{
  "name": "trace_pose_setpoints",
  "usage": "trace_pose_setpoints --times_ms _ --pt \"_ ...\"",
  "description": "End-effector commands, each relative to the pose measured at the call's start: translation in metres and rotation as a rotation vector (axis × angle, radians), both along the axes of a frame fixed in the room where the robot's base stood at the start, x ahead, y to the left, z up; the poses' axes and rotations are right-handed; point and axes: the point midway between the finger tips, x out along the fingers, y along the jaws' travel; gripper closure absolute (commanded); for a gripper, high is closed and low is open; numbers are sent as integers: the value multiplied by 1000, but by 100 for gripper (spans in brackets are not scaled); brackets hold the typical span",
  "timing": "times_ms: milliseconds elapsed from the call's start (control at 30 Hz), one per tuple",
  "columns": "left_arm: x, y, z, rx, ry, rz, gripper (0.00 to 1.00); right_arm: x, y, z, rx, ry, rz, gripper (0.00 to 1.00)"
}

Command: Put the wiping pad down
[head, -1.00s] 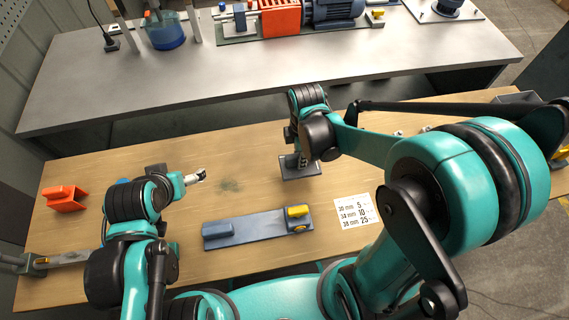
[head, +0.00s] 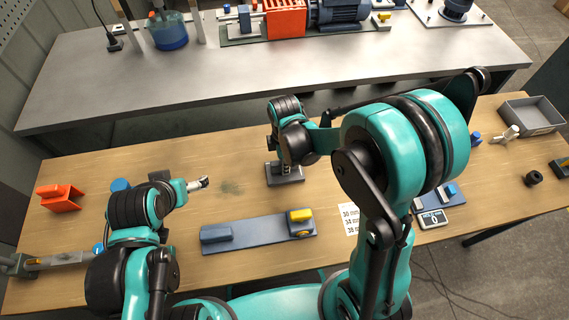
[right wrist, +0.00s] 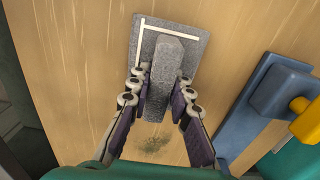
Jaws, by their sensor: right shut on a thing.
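The wiping pad (head: 289,181) is a dark grey flat plate with a raised bar handle and a white L-shaped line on top. In the right wrist view the wiping pad (right wrist: 200,52) lies ahead. My right gripper (head: 284,166) points down over it and is shut on its handle; in the right wrist view both fingers of my right gripper (right wrist: 161,88) flank the bar. The pad is at or just above the wooden table (head: 345,165); I cannot tell if it touches. My left gripper (head: 198,184) is left of the pad, its fingers too small to judge.
A greenish smudge (head: 230,187) marks the table left of the pad. A blue-grey plate (head: 262,230) with a block and a yellow part lies in front. A printed card (head: 350,217) is to the right. An orange bracket (head: 60,197) stands far left.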

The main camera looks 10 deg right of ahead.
Motion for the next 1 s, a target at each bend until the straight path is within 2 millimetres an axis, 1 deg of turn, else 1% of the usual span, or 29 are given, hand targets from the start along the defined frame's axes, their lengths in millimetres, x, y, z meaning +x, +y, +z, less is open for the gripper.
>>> trace_pose_setpoints --times_ms 100,133,200,467,600,667,1000 --pt "0 0 -5 0 0 0 16 0 0 -5 0 0 0 100" --pt "0 0 -4 0 0 0 16 0 0 -4 0 0 0 75" --pt "0 0 -3 0 0 0 16 0 0 -3 0 0 0 60" --pt "0 0 -3 0 0 0 16 0 0 -3 0 0 0 60" --pt "0 0 3 0 0 0 16 0 0 4 0 0 0 60" --pt "0 0 6 0 0 0 16 0 0 13 0 0 0 60" --pt "0 0 33 0 0 0 16 0 0 88 0 0 0 60"
